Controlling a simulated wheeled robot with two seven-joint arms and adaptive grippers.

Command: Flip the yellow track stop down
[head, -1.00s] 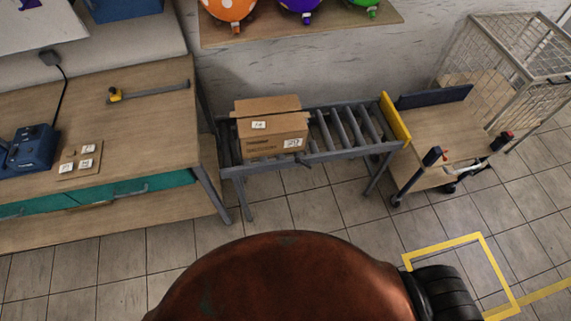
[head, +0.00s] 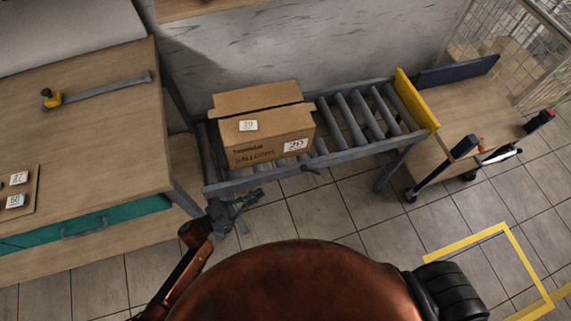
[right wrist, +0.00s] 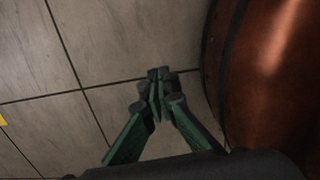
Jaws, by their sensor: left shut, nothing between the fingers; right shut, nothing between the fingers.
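The yellow track stop (head: 416,98) is a flat yellow plate standing up across the right end of the roller track (head: 345,155). An open-flapped cardboard box (head: 262,140) sits on the left part of the track, well apart from the stop. My left gripper (head: 256,196) is shut and empty, just in front of the track's left end, far from the stop. My right gripper (right wrist: 158,76) shows only in the right wrist view, shut and empty over the tiled floor beside my own base.
A wooden cart (head: 450,110) with a blue board stands right behind the stop. A wooden workbench (head: 100,120) with a yellow-ended grey bar (head: 98,91) is at the left. A yellow floor marking (head: 515,250) lies at the front right. Tiled floor before the track is clear.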

